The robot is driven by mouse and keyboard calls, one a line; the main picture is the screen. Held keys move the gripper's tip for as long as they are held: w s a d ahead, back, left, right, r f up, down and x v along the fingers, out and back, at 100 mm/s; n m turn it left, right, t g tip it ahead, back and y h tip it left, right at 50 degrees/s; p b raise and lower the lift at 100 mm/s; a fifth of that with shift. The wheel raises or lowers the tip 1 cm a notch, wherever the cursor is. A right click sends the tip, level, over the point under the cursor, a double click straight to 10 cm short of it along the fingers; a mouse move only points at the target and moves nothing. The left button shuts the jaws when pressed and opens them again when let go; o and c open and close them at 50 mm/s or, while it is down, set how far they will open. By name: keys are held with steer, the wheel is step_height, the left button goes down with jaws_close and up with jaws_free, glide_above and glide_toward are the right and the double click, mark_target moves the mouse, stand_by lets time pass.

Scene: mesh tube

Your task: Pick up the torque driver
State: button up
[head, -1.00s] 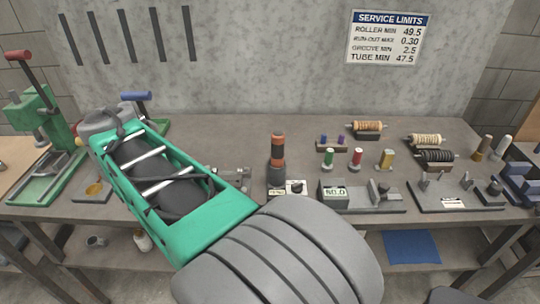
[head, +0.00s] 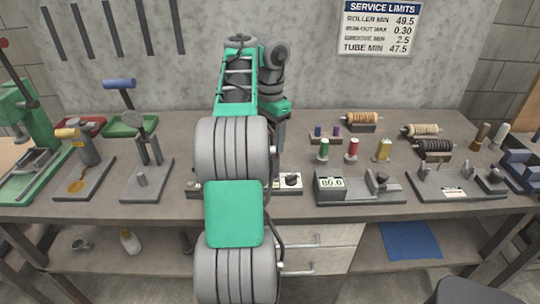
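The torque driver does not show now. My arm covers the spot on the bench behind a small white-faced unit with a dark knob (head: 290,181), where an orange and black upright tool stood in the earlier head view. My arm reaches forward over the bench, and its end bends down toward that spot. My gripper (head: 279,135) shows only as a dark grey part below the green wrist, partly behind my arm. Its fingertips are hidden, so I cannot tell whether it is open or holds anything.
A gauge block with a display (head: 331,185) stands close on the right. Green, red and yellow spools (head: 353,150) stand behind it, with wound rollers (head: 362,121) farther back. A grey stand with an upright post (head: 147,170) is on the left. A concrete wall closes the back.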

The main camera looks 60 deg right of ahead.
steer(key=shift+f, duration=0.35)
steer(key=shift+c, duration=0.4)
jaws_close()
